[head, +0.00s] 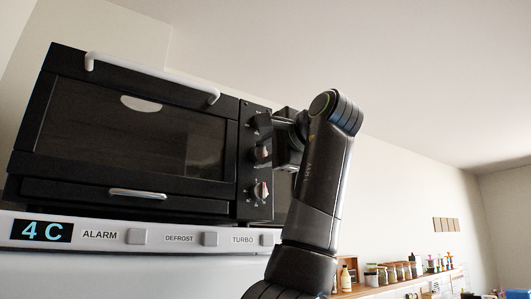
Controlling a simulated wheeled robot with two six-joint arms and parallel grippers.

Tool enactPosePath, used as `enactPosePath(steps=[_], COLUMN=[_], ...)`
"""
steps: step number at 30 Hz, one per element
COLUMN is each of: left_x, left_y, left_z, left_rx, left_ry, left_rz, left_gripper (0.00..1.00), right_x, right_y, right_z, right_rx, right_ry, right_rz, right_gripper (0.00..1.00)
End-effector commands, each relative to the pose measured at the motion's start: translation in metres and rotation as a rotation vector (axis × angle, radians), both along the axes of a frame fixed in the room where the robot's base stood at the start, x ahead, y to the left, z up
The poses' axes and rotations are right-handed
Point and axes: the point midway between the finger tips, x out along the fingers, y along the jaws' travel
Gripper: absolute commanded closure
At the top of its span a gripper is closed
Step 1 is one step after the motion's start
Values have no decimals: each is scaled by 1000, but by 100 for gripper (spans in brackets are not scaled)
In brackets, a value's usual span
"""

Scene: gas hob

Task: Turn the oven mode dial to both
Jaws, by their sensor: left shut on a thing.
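A black toaster-style oven (130,135) stands on top of a white appliance. Its control panel on the right side carries a column of dials. My left gripper (263,138) is at the upper part of this panel, shut on an oven dial. The fingers hide the top of the panel, and I cannot read the dial labels or settings. My right gripper is out of view.
The oven door is closed, with a white handle (150,75) along its top. The white appliance below has a display reading 4 C (42,231) and ALARM, DEFROST and TURBO buttons. A shelf with jars (400,272) is at the lower right.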

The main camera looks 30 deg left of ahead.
Motion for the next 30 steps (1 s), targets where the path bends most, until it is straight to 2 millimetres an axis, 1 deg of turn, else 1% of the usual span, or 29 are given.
enactPosePath(steps=[10, 11, 15, 16, 25, 28, 30], left_x=[0, 0, 0, 0, -1, -4, -8], left_y=[0, 0, 0, 0, -2, -9, -20], left_z=[1, 1, 1, 0, 0, -1, -1], left_rx=[3, 3, 2, 2, 1, 2, 3], left_ry=[3, 3, 2, 2, 3, 1, 1], left_rz=[0, 0, 0, 0, 0, -2, -2], left_gripper=[92, 68, 50, 48, 48, 48, 48], right_x=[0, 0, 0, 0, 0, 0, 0], right_y=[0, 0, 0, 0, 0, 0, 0], right_z=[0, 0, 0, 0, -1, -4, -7], right_rx=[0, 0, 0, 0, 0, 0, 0], right_ry=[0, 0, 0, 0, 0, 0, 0], right_rz=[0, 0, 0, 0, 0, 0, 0], right_gripper=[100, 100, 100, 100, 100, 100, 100])
